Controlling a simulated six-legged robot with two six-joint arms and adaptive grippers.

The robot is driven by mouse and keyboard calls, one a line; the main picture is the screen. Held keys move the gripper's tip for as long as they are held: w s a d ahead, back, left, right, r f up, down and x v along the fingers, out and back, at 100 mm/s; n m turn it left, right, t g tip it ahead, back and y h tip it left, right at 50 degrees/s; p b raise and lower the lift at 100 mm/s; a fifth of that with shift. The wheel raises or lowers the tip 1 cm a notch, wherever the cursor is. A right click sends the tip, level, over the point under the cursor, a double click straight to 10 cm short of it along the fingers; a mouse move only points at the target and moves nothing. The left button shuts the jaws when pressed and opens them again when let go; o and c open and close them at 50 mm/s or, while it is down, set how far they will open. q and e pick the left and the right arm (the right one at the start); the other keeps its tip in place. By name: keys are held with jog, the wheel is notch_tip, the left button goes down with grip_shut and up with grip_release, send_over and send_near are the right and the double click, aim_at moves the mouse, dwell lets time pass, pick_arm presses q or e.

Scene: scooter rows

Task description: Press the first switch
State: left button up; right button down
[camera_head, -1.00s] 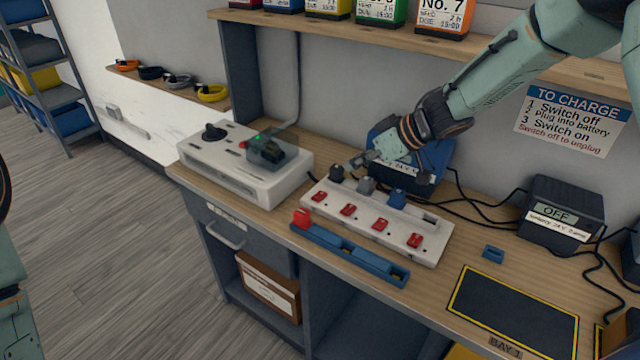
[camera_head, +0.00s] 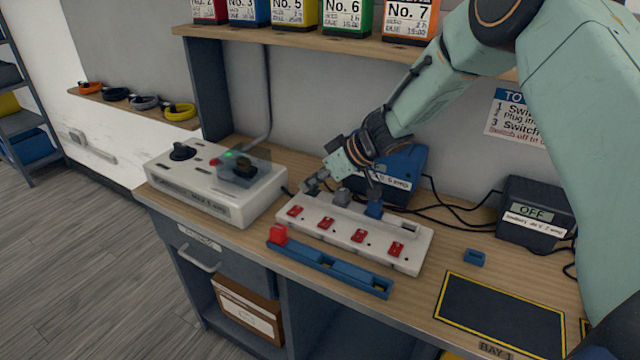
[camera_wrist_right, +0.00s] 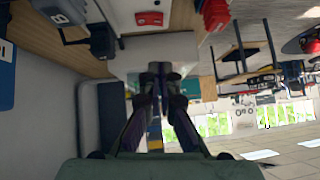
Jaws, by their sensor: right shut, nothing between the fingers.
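A white power strip (camera_head: 411,262) lies on the wooden bench with a row of red switches along its near side. The first switch (camera_head: 295,211) is the leftmost one. My right gripper (camera_head: 312,184) is shut and empty, just behind and above the strip's left end, a little apart from the first switch. It hides the dark plug there. A grey plug (camera_head: 342,196) and a blue plug (camera_head: 374,208) stand in the strip farther right. In the right wrist view the shut fingers (camera_wrist_right: 158,78) point at a pale surface that I cannot identify surely. My left gripper is out of view.
A blue tray (camera_head: 335,267) with a red block (camera_head: 278,234) lies in front of the strip. A white control box (camera_head: 200,191) stands to the left. A blue charger (camera_head: 405,170) stands behind, and a dark charger reading OFF (camera_head: 535,212) to the right.

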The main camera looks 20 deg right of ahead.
aim_at(288, 212)
jog(key=b+x, duration=0.1)
jog(key=x, duration=0.3)
jog(key=shift+w+f, duration=0.1)
jog(key=shift+f, duration=0.4)
notch_tip(288, 212, down, 2)
jog(key=shift+a+f+b, duration=0.1)
jog(key=shift+a+b, duration=0.1)
jog(key=shift+b, duration=0.55)
jog(key=shift+f, duration=0.6)
jog(key=shift+s+r, duration=0.15)
jog(key=shift+s, duration=0.05)
jog(key=shift+a+p, duration=0.1)
jog(key=shift+p, duration=0.2)
jog(key=shift+f, duration=0.25)
